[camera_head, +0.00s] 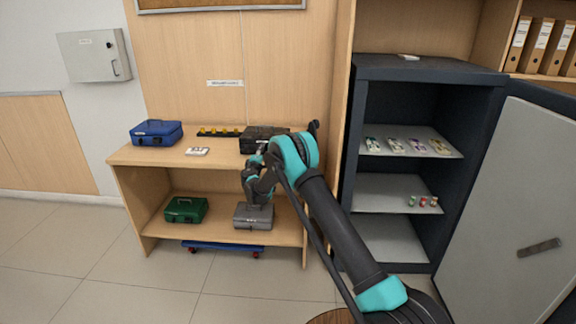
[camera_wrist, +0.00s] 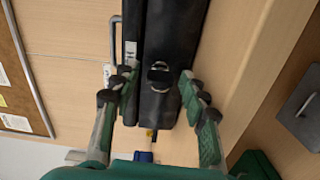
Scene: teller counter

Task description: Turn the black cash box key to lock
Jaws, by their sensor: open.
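The black cash box (camera_head: 262,133) sits on the upper shelf, partly hidden by my arm. In the wrist view its dark front (camera_wrist: 176,35) fills the upper middle. A round lock with a key (camera_wrist: 159,75) shows on that front; the angle of the key is hard to read. My gripper (camera_wrist: 160,88) is open, with one finger on each side of the key and a visible gap to it. In the head view my gripper (camera_head: 256,162) is in front of the black box, and its fingertips are hard to make out.
A blue cash box (camera_head: 156,132), a white item (camera_head: 197,152) and a yellow row (camera_head: 219,132) share the upper shelf. A green box (camera_head: 186,209) and a grey box (camera_head: 253,217) stand below. An open safe (camera_head: 430,67) is at right.

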